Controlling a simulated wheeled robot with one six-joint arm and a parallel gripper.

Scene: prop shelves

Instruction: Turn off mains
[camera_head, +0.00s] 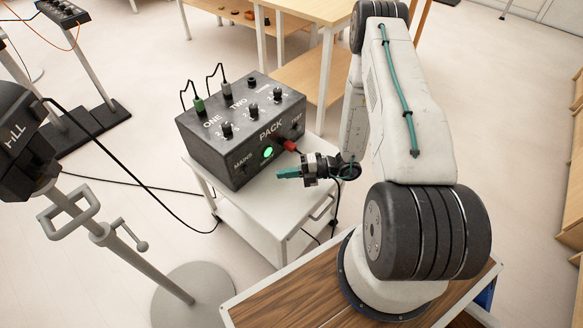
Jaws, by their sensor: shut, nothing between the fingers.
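A dark grey box (215,143) marked PACK stands on a white trolley (262,205). Its front face carries the word MAINS at the left, with a small dark control (244,170) below it that is too small to read. A green light (268,152) glows on the same face, right of the MAINS label. A red plug (290,146) sits in the face further right. My gripper (279,173) has teal fingers that are shut and empty. It is in front of the box, below and right of the green light, and appears apart from it.
The box top has several black knobs (252,109) and plugs with cables, one plug green (199,104). A lamp stand (125,245) with a black head (22,140) stands at the left. A wooden shelf table (300,75) is behind. Cables cross the floor left of the trolley.

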